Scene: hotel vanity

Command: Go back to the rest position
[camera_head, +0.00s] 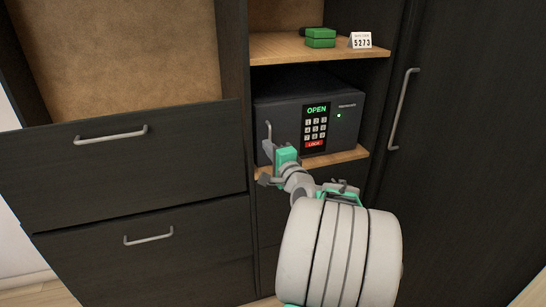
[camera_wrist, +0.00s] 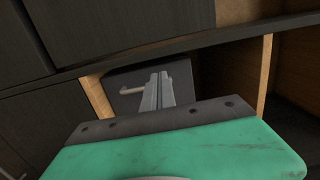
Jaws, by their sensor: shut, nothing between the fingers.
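My gripper (camera_head: 268,166) is in front of the lower left part of a dark grey safe (camera_head: 350,122) in the head view. In the wrist view my gripper (camera_wrist: 159,78) has its two fingers together with nothing between them, pointing toward the safe (camera_wrist: 183,74). The safe's handle (camera_head: 268,132) is just above the gripper in the head view, and the handle (camera_wrist: 132,90) shows left of the fingers in the wrist view. I cannot tell whether they touch. The keypad display (camera_head: 316,109) reads OPEN, and a green light is lit.
The safe stands on a wooden shelf (camera_head: 345,156). Dark drawers (camera_head: 120,175) with bar handles are at left. A tall dark door (camera_head: 460,130) with a handle is at right.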

